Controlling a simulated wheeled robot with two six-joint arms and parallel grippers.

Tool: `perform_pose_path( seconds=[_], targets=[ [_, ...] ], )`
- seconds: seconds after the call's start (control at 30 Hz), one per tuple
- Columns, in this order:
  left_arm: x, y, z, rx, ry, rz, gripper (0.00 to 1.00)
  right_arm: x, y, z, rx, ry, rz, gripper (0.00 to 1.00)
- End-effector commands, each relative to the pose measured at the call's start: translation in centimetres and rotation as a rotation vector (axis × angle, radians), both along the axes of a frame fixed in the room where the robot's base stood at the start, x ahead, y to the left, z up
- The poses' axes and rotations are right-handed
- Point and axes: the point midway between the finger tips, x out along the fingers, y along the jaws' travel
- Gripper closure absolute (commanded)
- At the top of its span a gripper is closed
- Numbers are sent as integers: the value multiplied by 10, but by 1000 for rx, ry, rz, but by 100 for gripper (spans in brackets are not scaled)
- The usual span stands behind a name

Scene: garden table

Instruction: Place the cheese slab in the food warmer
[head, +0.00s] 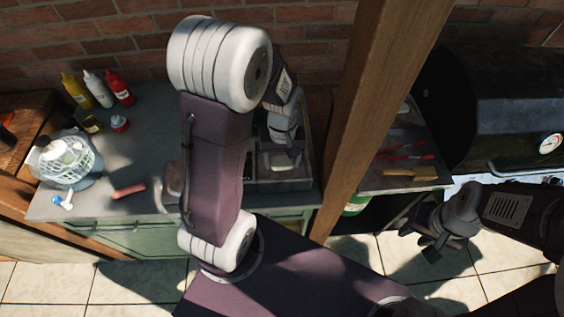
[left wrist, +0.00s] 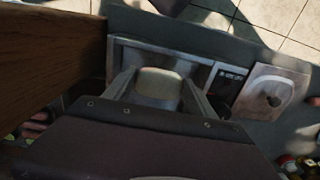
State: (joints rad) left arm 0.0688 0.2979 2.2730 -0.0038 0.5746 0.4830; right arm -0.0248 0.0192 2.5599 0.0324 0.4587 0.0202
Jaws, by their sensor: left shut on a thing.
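The cheese slab (left wrist: 158,84) is a pale, rounded block between the two fingers of my left gripper (left wrist: 160,92). The gripper is shut on it. In the head view the slab (head: 281,160) shows as a pale patch below the left gripper (head: 281,150). Both are over the food warmer (head: 265,186), a grey metal box on the counter. In the left wrist view the warmer's metal rim (left wrist: 192,58) surrounds the slab; how deep the slab sits I cannot tell. My right gripper (head: 430,241) is empty, fingers apart, away from the counter.
A metal lid (left wrist: 268,94) with a dark knob lies beside the warmer. A wooden post (head: 372,110) stands close to its right in the head view. Sauce bottles (head: 98,88) and a basket (head: 66,160) are on the left counter. A grill (head: 515,110) stands far right.

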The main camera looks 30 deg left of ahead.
Motion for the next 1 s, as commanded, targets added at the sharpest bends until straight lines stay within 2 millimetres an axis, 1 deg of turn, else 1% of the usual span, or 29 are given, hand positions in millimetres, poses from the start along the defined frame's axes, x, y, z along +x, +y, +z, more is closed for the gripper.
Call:
perform_pose_path(
  seconds=[0.03,0.1,0.2,0.33,0.37,0.5,0.6,0.83,0.97,1.0],
  targets=[
    [8,6,-6,0,4,3,75,0,0,2,0,0,0,64],
    [19,11,-12,0,2,2,75,0,0,4,0,0,0,64],
    [27,15,-18,0,0,0,75,0,0,4,0,0,0,64],
    [28,16,-21,0,0,-1,75,0,0,4,0,0,0,64],
    [27,16,-25,0,1,-1,75,0,0,4,0,0,0,64],
    [27,16,-50,0,4,-1,75,0,0,6,0,0,0,64],
    [27,16,-59,0,0,-1,75,0,0,6,0,0,0,64],
    [27,16,-60,1,-1,0,75,0,0,6,0,0,0,64],
    [27,16,-64,0,0,0,75,0,0,2,0,0,0,64],
    [27,16,-63,1,-1,0,27,0,0,3,0,0,0,64]
  ],
)
